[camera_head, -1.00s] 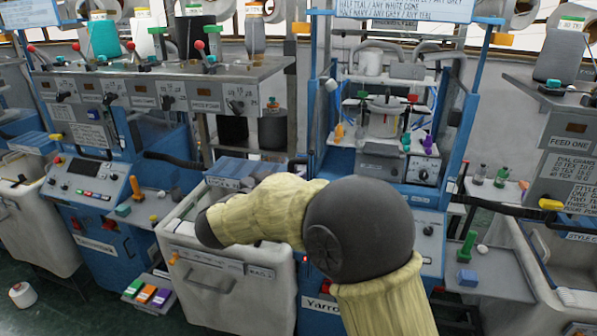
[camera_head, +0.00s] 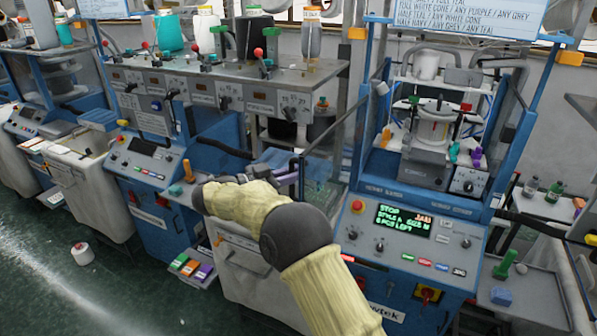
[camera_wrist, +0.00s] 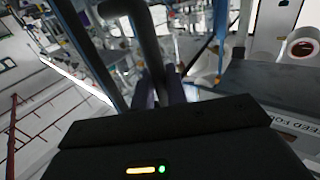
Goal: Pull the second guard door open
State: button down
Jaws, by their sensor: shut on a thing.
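The guard door (camera_head: 340,125) is a clear panel in a blue frame at the left side of the knitting machine with the lit STOP display (camera_head: 404,220). It stands swung out towards me, at an angle to the machine's front. My gripper (camera_head: 288,172) is at the door's lower outer edge, its fingers partly hidden by my sleeved arm. In the wrist view the fingers (camera_wrist: 160,92) are shut around a dark upright bar, the door handle (camera_wrist: 147,45). The knitting head (camera_head: 432,128) shows inside the machine.
A grey bin (camera_head: 240,262) stands below my arm. To the left is another machine with a control panel (camera_head: 150,155). A small side table (camera_head: 530,290) with a green peg and blue block stands at right. A white cone (camera_head: 82,254) lies on the open floor at left.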

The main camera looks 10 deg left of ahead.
jog(key=shift+w+a+r+m+g+h+p, duration=0.1)
jog(key=shift+w+a+m+g+h+p, duration=0.2)
jog(key=shift+a, duration=0.4)
jog(key=shift+w+a+r+m+g+h+p, duration=0.1)
jog(key=shift+w+a+m+g+p, duration=0.15)
jog(key=shift+a+p, duration=0.35)
jog(key=shift+a, duration=0.1)
jog(key=c, duration=1.5)
grip_release()
jog(key=shift+f, duration=0.1)
jog(key=shift+w, duration=0.1)
